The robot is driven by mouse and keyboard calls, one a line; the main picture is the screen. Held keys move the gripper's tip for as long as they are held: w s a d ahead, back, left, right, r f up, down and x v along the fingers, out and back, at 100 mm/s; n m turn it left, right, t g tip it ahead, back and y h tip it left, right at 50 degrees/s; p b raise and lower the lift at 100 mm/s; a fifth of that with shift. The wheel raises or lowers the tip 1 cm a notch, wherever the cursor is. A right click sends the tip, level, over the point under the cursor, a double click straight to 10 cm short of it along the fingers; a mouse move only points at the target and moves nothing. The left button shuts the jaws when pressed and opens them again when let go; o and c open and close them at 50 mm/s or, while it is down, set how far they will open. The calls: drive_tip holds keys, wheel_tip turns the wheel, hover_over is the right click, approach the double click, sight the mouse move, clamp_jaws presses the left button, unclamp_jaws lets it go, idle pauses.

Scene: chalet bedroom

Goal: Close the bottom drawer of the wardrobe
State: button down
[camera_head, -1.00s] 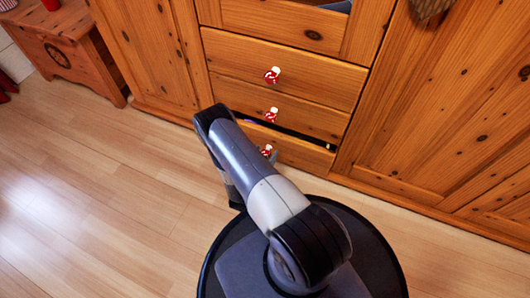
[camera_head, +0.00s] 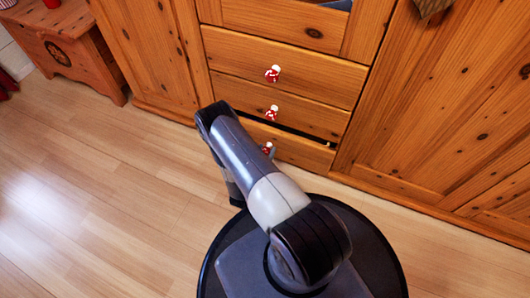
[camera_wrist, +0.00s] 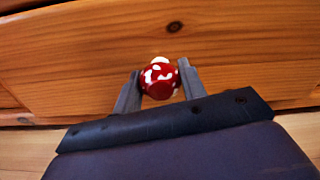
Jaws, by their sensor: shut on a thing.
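The wardrobe (camera_head: 420,120) is orange-brown pine with a stack of drawers in its middle. Its bottom drawer (camera_head: 305,152) stands slightly open, with a thin dark gap along its top edge. A red and white knob (camera_head: 267,148) sits on its front. In the wrist view, the drawer front (camera_wrist: 80,60) fills the upper picture. My gripper (camera_wrist: 159,82) is shut on the red and white knob (camera_wrist: 160,76), one finger on each side. In the head view my arm hides the left part of the bottom drawer.
Two drawers above have like knobs (camera_head: 272,73) and look shut. A wooden chest (camera_head: 62,45) with a red object (camera_head: 51,3) on it stands at the far left. The plank floor (camera_head: 100,200) is clear on the left.

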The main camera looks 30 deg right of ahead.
sight(270, 144)
drive_tip(key=x, duration=0.3)
drive_tip(key=shift+w+d, duration=0.2)
drive_tip(key=shift+d, duration=0.05)
drive_tip(key=shift+w+d, duration=0.1)
drive_tip(key=shift+w, duration=0.15)
drive_tip(key=c, duration=0.9)
unclamp_jaws()
drive_tip(key=shift+d, duration=0.15)
drive_tip(key=shift+o, duration=0.2)
